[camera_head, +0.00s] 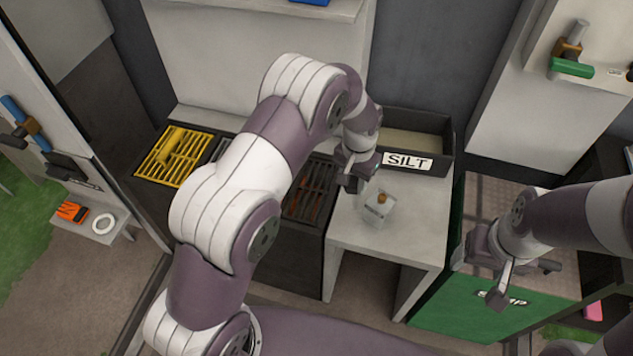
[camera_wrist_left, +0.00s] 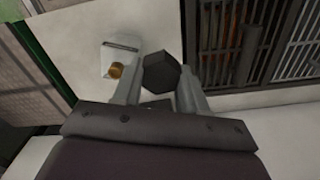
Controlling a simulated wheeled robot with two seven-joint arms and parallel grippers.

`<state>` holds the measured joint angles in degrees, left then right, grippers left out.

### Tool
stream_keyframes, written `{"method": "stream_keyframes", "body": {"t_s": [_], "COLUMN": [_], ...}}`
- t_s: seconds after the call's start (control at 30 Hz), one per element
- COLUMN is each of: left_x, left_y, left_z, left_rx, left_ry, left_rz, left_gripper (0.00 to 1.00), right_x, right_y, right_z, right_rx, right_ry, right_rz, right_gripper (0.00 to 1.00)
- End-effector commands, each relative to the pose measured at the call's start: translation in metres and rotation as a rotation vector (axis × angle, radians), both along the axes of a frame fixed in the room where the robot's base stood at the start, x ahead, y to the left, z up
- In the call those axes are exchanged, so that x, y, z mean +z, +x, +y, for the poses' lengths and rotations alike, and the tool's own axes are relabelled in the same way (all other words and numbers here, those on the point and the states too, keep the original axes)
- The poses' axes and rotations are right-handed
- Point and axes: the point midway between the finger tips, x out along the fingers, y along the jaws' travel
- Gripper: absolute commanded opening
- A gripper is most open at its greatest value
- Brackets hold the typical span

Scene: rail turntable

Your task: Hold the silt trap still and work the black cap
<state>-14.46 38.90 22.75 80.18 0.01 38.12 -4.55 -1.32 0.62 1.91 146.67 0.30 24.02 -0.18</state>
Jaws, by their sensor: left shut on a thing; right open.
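The silt trap (camera_head: 377,208) is a small pale container with a brass knob, standing on the light bench top. It also shows in the left wrist view (camera_wrist_left: 118,57), just outside the left-hand finger. My left gripper (camera_head: 354,182) is shut on the black cap (camera_wrist_left: 161,73), a dark hexagonal piece between its fingertips (camera_wrist_left: 158,85) in the wrist view. The cap appears beside the trap, apart from its body. My right gripper (camera_head: 521,281) is open and empty above the green bin, away from the trap.
A dark tray labelled SILT (camera_head: 407,161) stands at the back of the bench. Dark grates (camera_head: 311,190) and a yellow grate (camera_head: 176,156) lie to the left. A green bin (camera_head: 480,318) stands at the right. The bench top right of the trap is clear.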

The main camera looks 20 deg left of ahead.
Motion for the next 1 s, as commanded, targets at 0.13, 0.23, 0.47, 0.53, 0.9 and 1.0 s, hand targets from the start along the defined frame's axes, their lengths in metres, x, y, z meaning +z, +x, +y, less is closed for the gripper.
{"method": "stream_keyframes", "body": {"t_s": [0.13, 0.23, 0.47, 0.53, 0.9, 1.0], "left_x": [0.021, 0.036, 0.053, 0.051, 0.023, 0.021], "left_y": [0.019, 0.026, 0.024, 0.024, 0.024, 0.024], "left_z": [-0.056, -0.077, -0.077, -0.077, -0.076, -0.077], "left_rx": [-0.243, -0.382, -0.572, -0.587, -0.586, -0.585], "left_ry": [-0.001, -0.001, 0.000, -0.001, -0.001, -0.001], "left_rz": [-0.002, -0.002, 0.002, 0.000, 0.001, 0.000], "left_gripper": [0.13, 0.13, 0.13, 0.13, 0.13, 0.13], "right_x": [0.000, 0.000, 0.000, 0.000, 0.000, 0.000], "right_y": [0.000, 0.000, 0.000, 0.000, 0.000, 0.000], "right_z": [0.000, 0.000, 0.000, 0.000, 0.000, 0.000], "right_rx": [0.000, 0.000, 0.000, 0.000, 0.000, 0.000], "right_ry": [0.000, 0.000, 0.000, 0.000, 0.000, 0.000], "right_rz": [0.000, 0.000, 0.000, 0.000, 0.000, 0.000], "right_gripper": [0.71, 0.71, 0.71, 0.71, 0.71, 0.71]}}
